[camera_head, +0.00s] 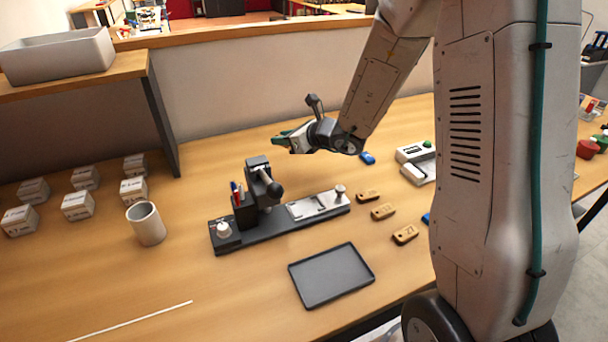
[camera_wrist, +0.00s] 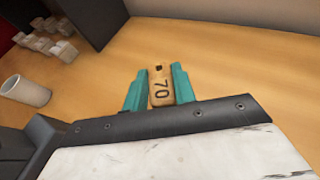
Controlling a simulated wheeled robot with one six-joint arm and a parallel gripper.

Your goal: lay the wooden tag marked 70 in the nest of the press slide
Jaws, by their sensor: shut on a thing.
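My gripper (camera_wrist: 158,92) has teal fingers and is shut on a wooden tag marked 70 (camera_wrist: 160,88). The number reads sideways in the wrist view, and the tag has a small dark hole at its far end. In the head view my gripper (camera_head: 283,138) is raised above the table, behind the press; the tag is too small to make out there. The press (camera_head: 262,185) stands on a dark base. Its silvery slide (camera_head: 318,205) lies to the right, with a knob at its far right end. The nest looks free of any tag.
Several wooden tags, one marked 27 (camera_head: 405,234), lie right of the slide. A dark tray (camera_head: 330,275) lies in front. A white cup (camera_head: 146,223) and several white boxes (camera_head: 77,205) stand left. A grey-white device (camera_head: 417,160) stands at right.

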